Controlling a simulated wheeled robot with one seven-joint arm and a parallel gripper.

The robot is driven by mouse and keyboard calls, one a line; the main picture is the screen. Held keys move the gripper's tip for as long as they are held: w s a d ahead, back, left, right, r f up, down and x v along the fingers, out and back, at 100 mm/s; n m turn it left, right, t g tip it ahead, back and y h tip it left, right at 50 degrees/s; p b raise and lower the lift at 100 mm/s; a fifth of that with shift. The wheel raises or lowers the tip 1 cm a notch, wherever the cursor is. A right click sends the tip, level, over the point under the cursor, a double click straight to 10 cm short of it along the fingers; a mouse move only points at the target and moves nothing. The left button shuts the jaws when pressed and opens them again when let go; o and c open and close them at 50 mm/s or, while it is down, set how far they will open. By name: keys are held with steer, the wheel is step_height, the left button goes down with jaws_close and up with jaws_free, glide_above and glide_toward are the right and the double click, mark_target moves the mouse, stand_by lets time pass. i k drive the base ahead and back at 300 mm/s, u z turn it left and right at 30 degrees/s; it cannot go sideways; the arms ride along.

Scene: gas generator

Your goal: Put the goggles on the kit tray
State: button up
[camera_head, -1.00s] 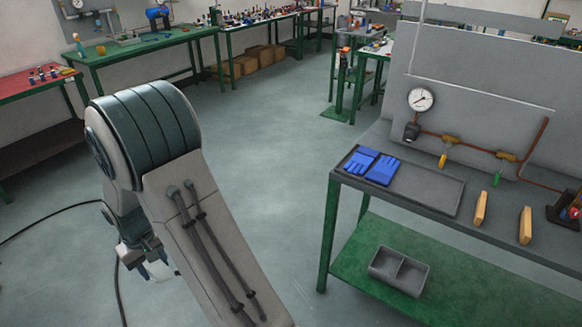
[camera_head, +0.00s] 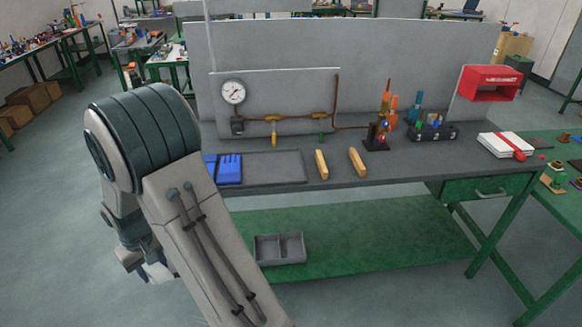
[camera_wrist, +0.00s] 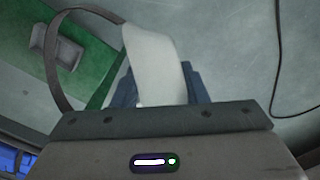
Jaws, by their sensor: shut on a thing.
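The goggles show in the wrist view as a pale lens (camera_wrist: 155,60) with a dark strap (camera_wrist: 62,50) looping out to the left. My gripper (camera_wrist: 160,90) is shut on them, and its jaws are partly hidden behind the lens. In the head view my gripper (camera_head: 145,262) hangs low at the left, over open floor and away from the bench, with a pale bit of the goggles (camera_head: 160,272) at its tip. The kit tray (camera_head: 275,168) is a shallow dark tray at the left of the bench top. Blue gloves (camera_head: 229,168) lie in its left part; its right part is bare. My arm hides its left end.
The grey bench (camera_head: 340,180) has two wooden blocks (camera_head: 321,164) right of the tray and a gauge with copper pipe (camera_head: 275,118) behind it. A grey divided bin (camera_head: 280,248) sits on the green lower shelf (camera_head: 370,240). Floor left of the bench is clear.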

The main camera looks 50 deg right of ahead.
mark_target(275, 167)
steer(key=z, duration=1.35)
